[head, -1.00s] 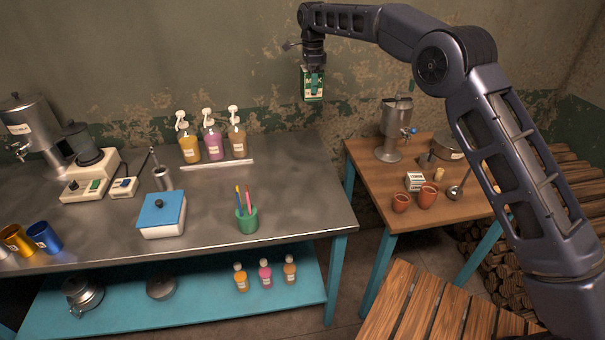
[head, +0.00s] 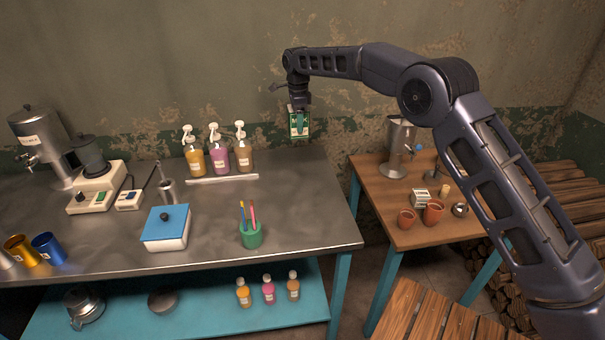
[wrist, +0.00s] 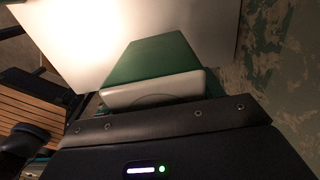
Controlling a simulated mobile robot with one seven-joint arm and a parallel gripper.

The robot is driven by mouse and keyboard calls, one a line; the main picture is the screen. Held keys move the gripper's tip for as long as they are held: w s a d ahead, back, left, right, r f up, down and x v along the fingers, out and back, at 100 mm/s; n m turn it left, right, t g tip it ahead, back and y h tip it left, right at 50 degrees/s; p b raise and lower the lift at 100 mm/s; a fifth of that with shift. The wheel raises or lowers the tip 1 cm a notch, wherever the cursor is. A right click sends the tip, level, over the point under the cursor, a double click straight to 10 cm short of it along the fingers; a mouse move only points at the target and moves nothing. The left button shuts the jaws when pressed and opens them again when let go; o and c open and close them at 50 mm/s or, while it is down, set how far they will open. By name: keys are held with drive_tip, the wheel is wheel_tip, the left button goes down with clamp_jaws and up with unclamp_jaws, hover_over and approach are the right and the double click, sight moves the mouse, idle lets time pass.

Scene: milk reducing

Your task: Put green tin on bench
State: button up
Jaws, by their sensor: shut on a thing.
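The green tin (head: 299,125), with a white label, hangs in my gripper (head: 299,110) above the back right part of the metal bench (head: 310,200). My gripper is shut on it, and the tin is upright and clear of the bench top. In the wrist view the tin (wrist: 155,62) shows its green side and pale end just beyond my gripper. The fingertips are mostly hidden there. The bench's right part below the tin is bare.
Several pump bottles (head: 220,158) stand left of the tin at the back of the bench. A green pen cup (head: 251,236) and a blue-lidded box (head: 167,230) stand nearer the front. A wooden table (head: 400,232) with cups is to the right.

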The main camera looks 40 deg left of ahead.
sight(299, 134)
wheel_tip(299, 134, down, 18)
drive_tip(key=shift+r, duration=0.1)
idle(0.5)
drive_tip(key=o, duration=1.3)
drive_tip(key=shift+f, duration=0.2)
wheel_tip(299, 134, up, 12)
drive_tip(key=shift+r, duration=0.15)
drive_tip(key=shift+d, duration=0.1)
